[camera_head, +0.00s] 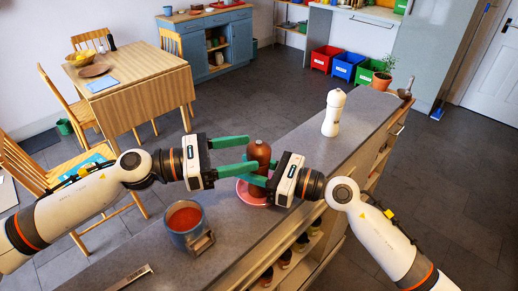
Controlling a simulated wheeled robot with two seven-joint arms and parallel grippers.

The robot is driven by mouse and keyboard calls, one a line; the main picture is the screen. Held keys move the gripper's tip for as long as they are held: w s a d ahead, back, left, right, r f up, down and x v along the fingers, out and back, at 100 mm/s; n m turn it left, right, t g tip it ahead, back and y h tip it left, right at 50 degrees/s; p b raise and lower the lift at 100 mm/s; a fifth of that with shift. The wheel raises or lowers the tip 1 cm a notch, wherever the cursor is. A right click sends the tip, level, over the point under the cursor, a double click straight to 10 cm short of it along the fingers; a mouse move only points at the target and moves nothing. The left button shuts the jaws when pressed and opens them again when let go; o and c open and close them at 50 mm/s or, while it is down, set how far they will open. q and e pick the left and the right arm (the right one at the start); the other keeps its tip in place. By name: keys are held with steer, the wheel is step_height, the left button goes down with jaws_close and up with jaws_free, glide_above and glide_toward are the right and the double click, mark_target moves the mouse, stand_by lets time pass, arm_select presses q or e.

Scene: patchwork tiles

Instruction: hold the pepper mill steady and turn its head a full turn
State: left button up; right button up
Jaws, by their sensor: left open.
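A brown mill with a rounded head (259,152), seemingly the pepper mill, stands upright over a pink plate (246,197) on the grey counter. My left gripper (250,153) is open, its two green fingers pointing right, with their tips close beside the mill's upper part. My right gripper (251,174) comes in from the right at the mill's lower part. One of its green fingers crosses in front of the mill; whether it grips the mill cannot be told. The mill's lower body is mostly hidden by the fingers. A white mill-shaped object (333,113) stands farther back on the counter.
A blue-grey pot with red contents (185,222) stands on the counter at the near left. A flat metal item (130,278) lies near the front. A potted plant (383,78) and a dark ladle-like item (405,92) are at the back. The counter before the white object is clear.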

mark_target(259, 150)
arm_select(q)
steer(key=shift+x, duration=2.05)
steer(key=shift+c, duration=0.5)
steer(key=c, duration=0.9)
